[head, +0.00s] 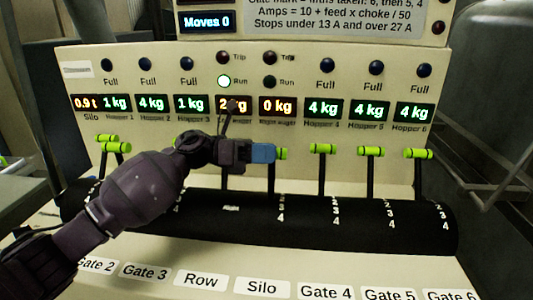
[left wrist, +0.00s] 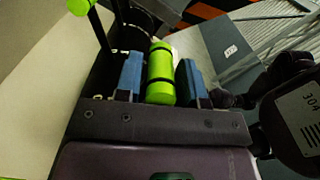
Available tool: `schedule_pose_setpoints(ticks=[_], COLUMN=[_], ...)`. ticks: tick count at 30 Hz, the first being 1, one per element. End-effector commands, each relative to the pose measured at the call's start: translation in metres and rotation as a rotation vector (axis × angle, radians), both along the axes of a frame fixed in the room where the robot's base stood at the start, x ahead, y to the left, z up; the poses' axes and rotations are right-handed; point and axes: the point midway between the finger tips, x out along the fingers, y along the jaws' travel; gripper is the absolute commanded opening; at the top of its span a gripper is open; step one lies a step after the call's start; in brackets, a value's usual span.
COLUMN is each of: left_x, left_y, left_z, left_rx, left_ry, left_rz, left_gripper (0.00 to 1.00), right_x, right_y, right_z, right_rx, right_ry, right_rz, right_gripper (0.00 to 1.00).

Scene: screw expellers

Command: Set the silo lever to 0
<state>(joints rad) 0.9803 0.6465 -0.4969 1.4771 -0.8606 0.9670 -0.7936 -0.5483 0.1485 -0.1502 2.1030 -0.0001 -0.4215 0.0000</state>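The silo lever has a green handle (head: 282,153) on a dark stem, in the head view above the Silo label (head: 262,287). My left gripper (head: 262,153) is at this handle, its blue fingertip covering the handle's left part. In the left wrist view the green handle (left wrist: 160,75) lies between the two blue fingers (left wrist: 158,78). Narrow dark gaps show beside it, so the fingers look open around it. Marks 2, 3 and 4 show on the black drum below the lever; the upper marks are hidden.
Gate levers with green handles stand close by on the right (head: 323,148) and at the far left (head: 115,148). My left arm hides part of the Row and Gate 3 levers. The display panel (head: 300,180) rises just behind. The black drum (head: 350,225) runs below.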

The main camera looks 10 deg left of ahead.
Motion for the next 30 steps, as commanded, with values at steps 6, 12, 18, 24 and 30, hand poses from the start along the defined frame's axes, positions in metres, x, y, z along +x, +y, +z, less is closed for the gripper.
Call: schedule_pose_setpoints(ticks=[6, 12, 18, 24, 30], left_x=[0.0, 0.001, 0.001, 0.001, 0.0], left_y=[0.0, 0.002, 0.025, 0.055, 0.072], left_z=[0.0, 0.0, -0.001, -0.001, 0.0], left_rx=[0.0, 0.0, 0.001, 0.002, 0.0], left_ry=[-0.003, -0.004, -0.003, -0.002, -0.003], left_rz=[0.002, 0.003, 0.006, 0.005, 0.002], left_gripper=[0.52, 0.52, 0.52, 0.52, 0.52], right_x=[-0.001, -0.001, -0.001, -0.001, 0.0], right_y=[-0.002, -0.002, -0.001, 0.001, 0.001], right_z=[-0.001, -0.001, -0.004, -0.006, -0.006], right_rx=[-0.008, -0.008, -0.004, 0.002, 0.004], right_ry=[0.003, 0.004, 0.007, 0.009, 0.007], right_rz=[0.006, 0.006, 0.003, -0.001, -0.003], right_gripper=[0.43, 0.43, 0.43, 0.43, 0.43])
